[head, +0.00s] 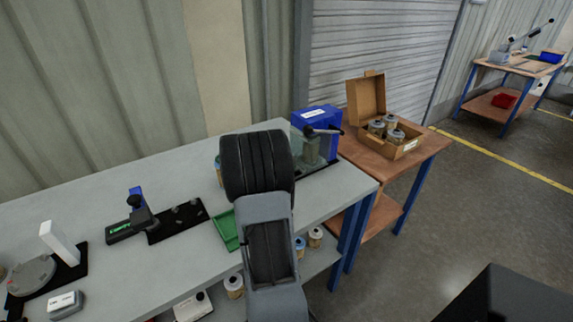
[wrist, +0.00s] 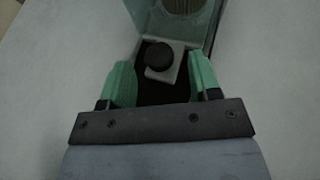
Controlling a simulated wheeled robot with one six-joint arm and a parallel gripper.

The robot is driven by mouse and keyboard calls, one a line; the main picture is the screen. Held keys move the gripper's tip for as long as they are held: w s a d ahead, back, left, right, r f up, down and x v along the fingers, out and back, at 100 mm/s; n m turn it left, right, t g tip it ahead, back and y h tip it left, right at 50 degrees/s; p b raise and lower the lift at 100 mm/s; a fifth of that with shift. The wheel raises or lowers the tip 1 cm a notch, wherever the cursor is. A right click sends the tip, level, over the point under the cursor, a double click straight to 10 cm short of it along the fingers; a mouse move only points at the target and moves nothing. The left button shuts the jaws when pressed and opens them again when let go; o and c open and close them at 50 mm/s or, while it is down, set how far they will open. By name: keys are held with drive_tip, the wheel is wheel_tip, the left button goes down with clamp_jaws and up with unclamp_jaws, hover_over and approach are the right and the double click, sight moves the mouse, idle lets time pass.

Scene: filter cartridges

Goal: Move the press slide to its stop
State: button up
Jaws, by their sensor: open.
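The press (head: 318,132) stands at the right end of the grey workbench, with a blue body, a dark lever and a clear greenish guard. In the wrist view the guard (wrist: 208,12) is at the top, with part of a round cartridge (wrist: 183,5) behind it. The slide's black round knob (wrist: 158,57) sits on a pale grey bracket (wrist: 181,68) in front of the guard. My gripper (wrist: 163,80) is open, its green fingers on either side of the bracket, with the knob just ahead between the tips. I cannot tell whether they touch. My arm hides the gripper in the head view.
A green tray (head: 226,231), a black mat (head: 178,221) with small parts, a blue-and-black device (head: 132,222) and a scale (head: 33,275) are on the workbench (head: 95,195). An open cardboard box (head: 408,148) with cartridges is on the wooden table to the right. Cartridges stand on the lower shelf.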

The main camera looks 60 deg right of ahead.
drive_tip(key=v, duration=1.1)
drive_tip(key=shift+a, duration=0.3)
drive_tip(key=shift+r+p, duration=0.1)
drive_tip(key=shift+p, duration=0.2)
drive_tip(key=s+a+r+m+t+y+p, duration=0.1)
drive_tip(key=a+m+y, duration=0.3)
drive_tip(key=a, duration=0.7)
drive_tip(key=s+a+r+m+t+y+p, duration=0.1)
drive_tip(key=s+a+r+m+y+p, duration=0.1)
drive_tip(key=a+m, duration=0.6)
drive_tip(key=s+a+r+m+t+y+p, duration=0.1)
drive_tip(key=a+r+m+y+p, duration=0.3)
drive_tip(key=a, duration=1.1)
drive_tip(key=s+m+y, duration=0.1)
drive_tip(key=m+y, duration=0.1)
drive_tip(key=y, duration=0.1)
drive_tip(key=shift+s+r+t+y, duration=0.2)
drive_tip(key=shift+r+t+y, duration=0.1)
drive_tip(key=shift+r, duration=0.1)
drive_tip(key=shift+c, duration=0.5)
